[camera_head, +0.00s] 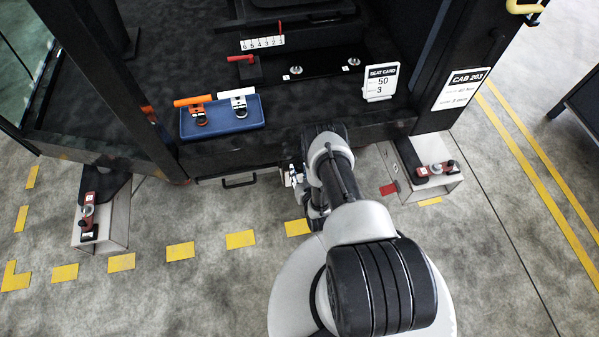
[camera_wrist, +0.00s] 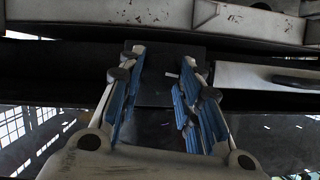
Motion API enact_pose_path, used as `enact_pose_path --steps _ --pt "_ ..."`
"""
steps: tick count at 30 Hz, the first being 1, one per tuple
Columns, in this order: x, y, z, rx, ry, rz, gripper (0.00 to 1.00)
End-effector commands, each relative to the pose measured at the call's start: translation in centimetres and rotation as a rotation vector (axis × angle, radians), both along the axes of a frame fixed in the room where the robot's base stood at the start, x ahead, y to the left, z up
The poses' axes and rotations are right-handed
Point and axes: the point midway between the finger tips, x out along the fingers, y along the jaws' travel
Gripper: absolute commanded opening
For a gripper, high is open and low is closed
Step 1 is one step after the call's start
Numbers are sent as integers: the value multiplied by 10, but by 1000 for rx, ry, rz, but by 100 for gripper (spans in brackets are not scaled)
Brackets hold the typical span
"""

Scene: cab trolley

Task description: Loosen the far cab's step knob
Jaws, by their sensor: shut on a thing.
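The cab, with its sign CAB 203 (camera_head: 460,88), fills the upper part of the head view. My gripper (camera_head: 292,176) is low at the cab's front edge, partly covered by my arm. In the wrist view my gripper (camera_wrist: 158,62) has its two blue-padded fingers on either side of a dark part (camera_wrist: 155,88) below the cab's edge. The fingers are shut on it. The knob's outline is not clear there, and the head view hides it behind my arm.
A blue tray (camera_head: 222,133) with orange-handled and white-handled tools lies on the cab floor. A seat card (camera_head: 381,84) stands near the front edge. Pale blocks with red clamps stand at left (camera_head: 100,232) and right (camera_head: 436,184). The concrete floor in front is clear.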

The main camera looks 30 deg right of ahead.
Motion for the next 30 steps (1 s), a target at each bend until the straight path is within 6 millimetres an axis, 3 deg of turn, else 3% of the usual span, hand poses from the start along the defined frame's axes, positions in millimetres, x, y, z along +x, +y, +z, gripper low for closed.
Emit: enact_pose_path --steps 30 --pt "3 9 -3 -837 238 2 8"
